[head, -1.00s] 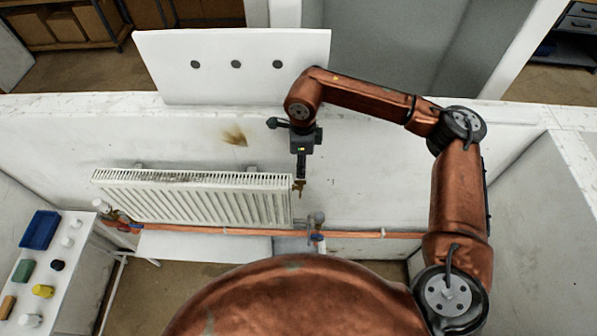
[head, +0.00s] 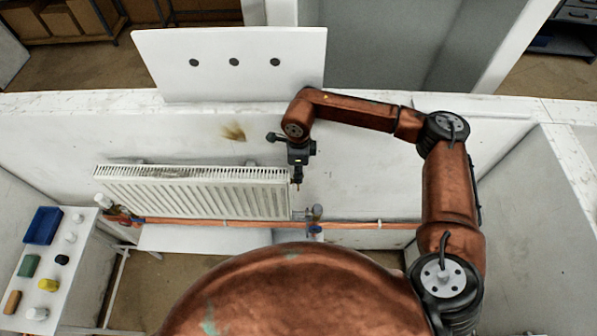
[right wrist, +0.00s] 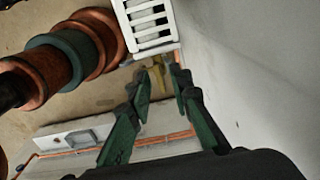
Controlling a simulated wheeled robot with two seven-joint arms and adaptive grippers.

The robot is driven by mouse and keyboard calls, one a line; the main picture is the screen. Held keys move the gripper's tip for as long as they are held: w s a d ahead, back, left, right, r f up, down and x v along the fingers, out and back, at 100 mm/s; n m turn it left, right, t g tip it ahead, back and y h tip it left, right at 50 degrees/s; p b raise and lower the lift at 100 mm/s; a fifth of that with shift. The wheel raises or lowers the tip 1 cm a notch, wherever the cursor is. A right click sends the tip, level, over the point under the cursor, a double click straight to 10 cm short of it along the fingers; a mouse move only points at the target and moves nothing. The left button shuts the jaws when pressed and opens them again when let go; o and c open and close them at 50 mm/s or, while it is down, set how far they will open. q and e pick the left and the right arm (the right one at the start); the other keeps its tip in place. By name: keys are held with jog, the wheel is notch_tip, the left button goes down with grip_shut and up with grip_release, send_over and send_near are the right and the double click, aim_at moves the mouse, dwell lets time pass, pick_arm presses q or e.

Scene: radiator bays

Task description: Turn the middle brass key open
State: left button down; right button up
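A brass key (right wrist: 157,77) shows in the right wrist view, between the tips of my right gripper (right wrist: 160,71). The two fingers stand apart, with the brass between them, and I see no clear contact. In the head view my right gripper (head: 298,180) points down at the upper right end of the white radiator (head: 205,193). The key is largely hidden by the gripper there. The radiator's slotted end (right wrist: 150,20) lies just beyond the fingertips in the wrist view. My left gripper is not in view.
A copper pipe (head: 200,222) runs below the radiator, with a valve (head: 316,220) at the right. A white panel (head: 290,45) with three dark dots stands behind the wall. A side bench (head: 85,240) at left holds a blue tray (head: 41,228) and small items. Wall right of the gripper is clear.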

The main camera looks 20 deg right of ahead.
grip_shut()
jog(key=shift+w+f+n+b, duration=0.1)
jog(key=shift+n+b, duration=0.3)
jog(key=shift+b, duration=0.5)
jog(key=n+b, duration=0.8)
jog(key=b, duration=0.2)
jog(key=shift+n+b, duration=0.3)
jog(key=shift+b, duration=0.1)
jog(key=shift+n+b, duration=1.7)
jog(key=shift+n, duration=0.5)
jog(key=shift+r, duration=0.2)
jog(key=shift+o, duration=0.8)
grip_release()
